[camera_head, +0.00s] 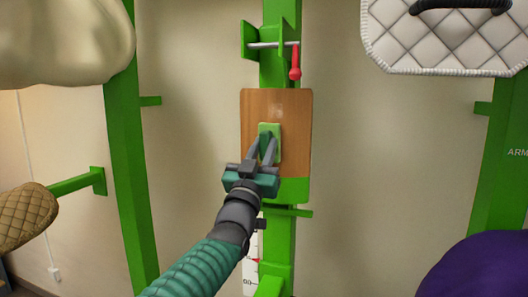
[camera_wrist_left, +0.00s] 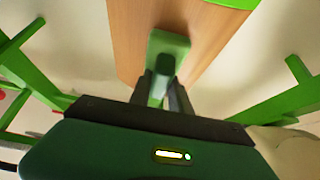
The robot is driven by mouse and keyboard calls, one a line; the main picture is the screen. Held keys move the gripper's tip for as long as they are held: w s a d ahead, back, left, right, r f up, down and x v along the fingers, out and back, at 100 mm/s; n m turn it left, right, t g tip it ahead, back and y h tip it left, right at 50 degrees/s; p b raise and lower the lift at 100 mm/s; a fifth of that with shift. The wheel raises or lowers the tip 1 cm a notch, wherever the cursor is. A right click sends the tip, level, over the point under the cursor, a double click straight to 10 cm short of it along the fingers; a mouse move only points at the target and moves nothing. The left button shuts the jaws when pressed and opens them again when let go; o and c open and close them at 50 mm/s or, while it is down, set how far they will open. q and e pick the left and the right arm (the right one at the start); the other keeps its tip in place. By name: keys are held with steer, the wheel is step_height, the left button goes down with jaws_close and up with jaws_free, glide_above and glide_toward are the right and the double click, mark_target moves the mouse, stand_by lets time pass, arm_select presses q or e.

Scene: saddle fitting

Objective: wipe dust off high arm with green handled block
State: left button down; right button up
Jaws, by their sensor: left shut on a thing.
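My left gripper (camera_head: 267,146) is shut on the green handle (camera_head: 271,130), at the middle of a brown wooden panel (camera_head: 290,108) in front of the green post. The left wrist view shows the fingers (camera_wrist_left: 163,88) around the green handle (camera_wrist_left: 168,45), with the wooden face (camera_wrist_left: 125,30) behind it. I cannot tell whether the handle and panel are one piece, or whether the panel touches the post. A green plate (camera_head: 292,190) shows below the panel. No dust can be made out, and I cannot tell which part is the high arm. My right gripper is out of view.
Above the panel, a green bracket (camera_head: 250,40) carries a metal rod and a red-handled pin (camera_head: 295,68). Green uprights (camera_head: 130,170) stand on both sides. A quilted white pad (camera_head: 440,40), a purple form (camera_head: 480,270) and a brown quilted pad (camera_head: 22,215) flank the space.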

arm_select(q)
steer(key=shift+r+p, duration=3.7)
steer(key=shift+r, duration=1.5)
steer(key=shift+f, duration=0.1)
steer(key=s+a+b, duration=0.2)
steer(key=s+b, duration=0.3)
steer(key=b, duration=0.1)
steer(key=shift+s, duration=0.35)
steer(key=shift+s+a+b, duration=0.2)
steer(key=shift+s+b, duration=0.5)
steer(key=shift+s, duration=0.05)
steer(key=shift+s+a+b, duration=0.2)
steer(key=shift+s+b, duration=0.5)
